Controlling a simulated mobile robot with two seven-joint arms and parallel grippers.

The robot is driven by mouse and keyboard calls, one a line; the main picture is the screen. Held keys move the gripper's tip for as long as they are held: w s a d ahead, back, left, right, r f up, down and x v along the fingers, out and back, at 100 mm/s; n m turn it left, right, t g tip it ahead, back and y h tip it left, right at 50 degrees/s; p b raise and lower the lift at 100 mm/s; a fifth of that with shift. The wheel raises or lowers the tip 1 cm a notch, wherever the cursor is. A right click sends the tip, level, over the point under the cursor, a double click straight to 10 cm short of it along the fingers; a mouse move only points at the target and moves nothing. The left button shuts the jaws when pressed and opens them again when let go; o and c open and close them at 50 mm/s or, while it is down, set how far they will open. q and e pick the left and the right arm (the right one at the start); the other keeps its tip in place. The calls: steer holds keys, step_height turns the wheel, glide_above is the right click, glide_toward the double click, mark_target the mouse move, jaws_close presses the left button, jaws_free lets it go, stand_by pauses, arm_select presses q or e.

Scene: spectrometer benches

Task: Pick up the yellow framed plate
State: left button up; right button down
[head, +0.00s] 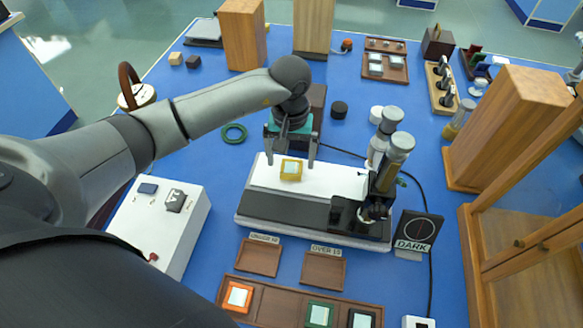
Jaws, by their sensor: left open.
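The yellow framed plate (290,171) has a pale square centre. It sits on the white top of the instrument (335,182) in the middle of the bench. My left gripper (290,161) reaches in from the left and points down over the plate. Its two fingers are apart, one on each side of the plate in the picture. I cannot tell whether they touch it or how high above the white top they are. My right gripper does not show.
The instrument's grey eyepiece tubes (398,150) stand right of the plate. A DARK sign (414,232) is beside them. A long brown tray (278,304) with orange, green and dark framed plates lies in front. A white box (160,222) stands at left. A wooden cabinet (508,120) stands at right.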

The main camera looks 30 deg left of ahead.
mark_target(292, 170)
arm_select(q)
steer(key=shift+f, duration=1.35)
steer(key=c, duration=1.4)
